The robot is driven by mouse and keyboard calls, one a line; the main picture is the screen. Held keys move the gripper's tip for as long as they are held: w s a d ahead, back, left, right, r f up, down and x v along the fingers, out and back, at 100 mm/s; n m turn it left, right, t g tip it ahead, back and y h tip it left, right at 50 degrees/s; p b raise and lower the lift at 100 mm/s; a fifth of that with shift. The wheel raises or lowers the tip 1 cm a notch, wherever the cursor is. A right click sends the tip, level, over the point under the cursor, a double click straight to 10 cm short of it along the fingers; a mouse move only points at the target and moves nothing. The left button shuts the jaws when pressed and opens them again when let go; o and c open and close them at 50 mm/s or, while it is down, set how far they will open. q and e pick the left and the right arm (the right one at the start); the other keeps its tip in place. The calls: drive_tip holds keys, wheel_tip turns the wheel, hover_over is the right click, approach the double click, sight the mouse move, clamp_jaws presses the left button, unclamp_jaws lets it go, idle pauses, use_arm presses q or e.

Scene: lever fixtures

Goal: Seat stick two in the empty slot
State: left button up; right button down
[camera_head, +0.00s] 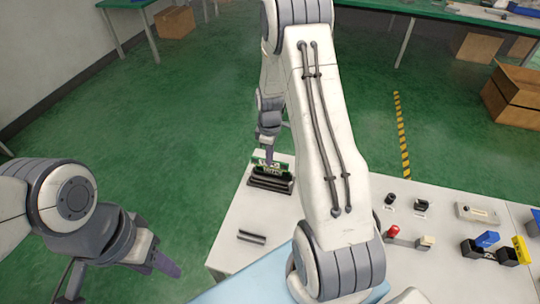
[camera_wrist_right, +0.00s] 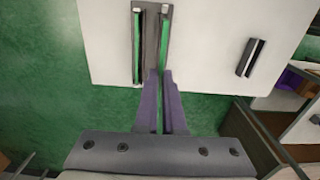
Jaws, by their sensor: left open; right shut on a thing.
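A dark slotted block (camera_head: 270,184) stands on the white table, and it also shows in the wrist view (camera_wrist_right: 151,45). One green stick (camera_wrist_right: 135,48) stands along the block's left side in the wrist view. My right gripper (camera_wrist_right: 160,80) is shut on a second green stick (camera_wrist_right: 163,62), seen edge-on along the block's right side. Whether this stick's lower edge is in the slot or above it cannot be told. In the head view the right gripper (camera_head: 268,160) is small and over the block. My left gripper (camera_head: 165,264) is open and empty, off the table to the left.
A small dark holder (camera_head: 252,237) lies on the table nearer me, with bare white table around it. Lever and switch fixtures, including a red-knobbed one (camera_head: 394,231) and a blue one (camera_head: 487,239), stand to the right. My right arm covers the table's middle.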

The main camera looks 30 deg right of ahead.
drive_tip(key=shift+f+b, duration=1.6)
drive_tip(key=shift+f, duration=1.1)
drive_tip(key=shift+f+b, duration=1.5)
drive_tip(key=shift+f, duration=0.6)
drive_tip(key=c, duration=0.9)
unclamp_jaws()
drive_tip(key=shift+c, duration=0.2)
wheel_tip(320, 180, up, 11)
drive_tip(key=shift+f+b, duration=0.2)
drive_tip(key=shift+b, duration=0.6)
drive_tip(key=shift+a, duration=0.1)
